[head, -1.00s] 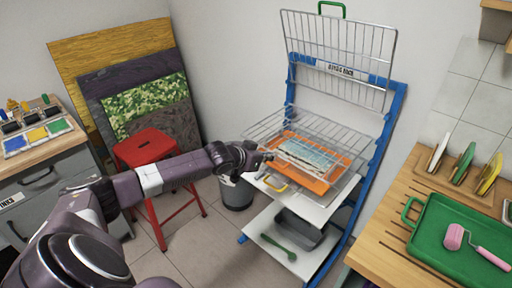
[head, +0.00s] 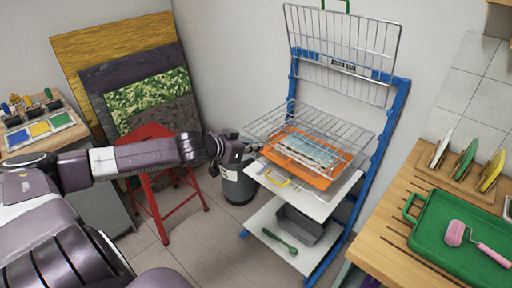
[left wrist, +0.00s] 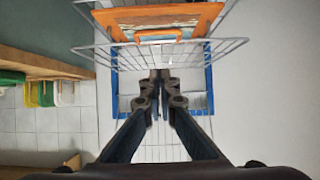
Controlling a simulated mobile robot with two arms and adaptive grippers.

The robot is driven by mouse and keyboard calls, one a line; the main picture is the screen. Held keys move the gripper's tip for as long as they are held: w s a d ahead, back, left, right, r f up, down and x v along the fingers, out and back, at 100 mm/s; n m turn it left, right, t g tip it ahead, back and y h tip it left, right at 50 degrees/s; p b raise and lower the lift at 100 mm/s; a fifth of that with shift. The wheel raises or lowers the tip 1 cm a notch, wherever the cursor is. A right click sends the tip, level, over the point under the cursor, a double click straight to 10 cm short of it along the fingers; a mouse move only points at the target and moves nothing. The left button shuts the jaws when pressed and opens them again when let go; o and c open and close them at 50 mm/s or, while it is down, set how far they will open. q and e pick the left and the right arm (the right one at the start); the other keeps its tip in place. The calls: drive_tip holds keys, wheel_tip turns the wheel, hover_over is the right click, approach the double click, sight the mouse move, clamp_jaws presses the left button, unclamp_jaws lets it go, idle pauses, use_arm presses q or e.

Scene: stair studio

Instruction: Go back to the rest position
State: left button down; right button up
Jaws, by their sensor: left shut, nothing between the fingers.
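My left gripper (head: 247,147) is at the left edge of the drying rack in the head view. It is shut and empty. In the left wrist view its fingers (left wrist: 160,82) are together below the wire shelf. The orange board also shows at the top of the left wrist view (left wrist: 195,22). My right gripper is not in view.
A red stool (head: 150,134) and a grey bin (head: 238,185) stand near my left arm. A wooden counter (head: 385,225) with a green tray (head: 425,240) and pink roller (head: 455,233) is at the right. A white lower shelf (head: 265,222) holds a grey tub (head: 300,225).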

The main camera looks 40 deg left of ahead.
use_arm(q)
drive_tip(key=shift+s+r, duration=0.1)
drive_tip(key=shift+s, duration=0.05)
drive_tip(key=s+a+f+n+g+y, duration=0.1)
drive_tip(key=s+a+f, duration=0.2)
drive_tip(key=f, duration=0.6)
drive_tip(key=s+a+f+g+y, duration=0.1)
drive_tip(key=s+a+f, duration=0.2)
drive_tip(key=f, duration=0.7)
drive_tip(key=s+a+f+n+g+y, duration=0.1)
drive_tip(key=s+a+f, duration=0.2)
drive_tip(key=f, duration=0.6)
drive_tip(key=s+d+f+g, duration=0.2)
drive_tip(key=s+f, duration=0.5)
drive_tip(key=f, duration=0.3)
drive_tip(key=s+d+f+m+g, duration=0.1)
drive_tip(key=s+d+f+g, duration=0.1)
drive_tip(key=s+d+f, duration=0.5)
drive_tip(key=s+d+f+m+g+h, duration=0.1)
drive_tip(key=s+d+f, duration=0.7)
drive_tip(key=s, duration=0.8)
drive_tip(key=s+d+f+m+g+h, duration=0.1)
drive_tip(key=s+d+f+g, duration=0.2)
drive_tip(key=s+d+f, duration=0.4)
drive_tip(key=s+d, duration=0.4)
drive_tip(key=d, duration=0.1)
drive_tip(key=shift+s+f+m, duration=0.3)
drive_tip(key=shift+m, duration=0.1)
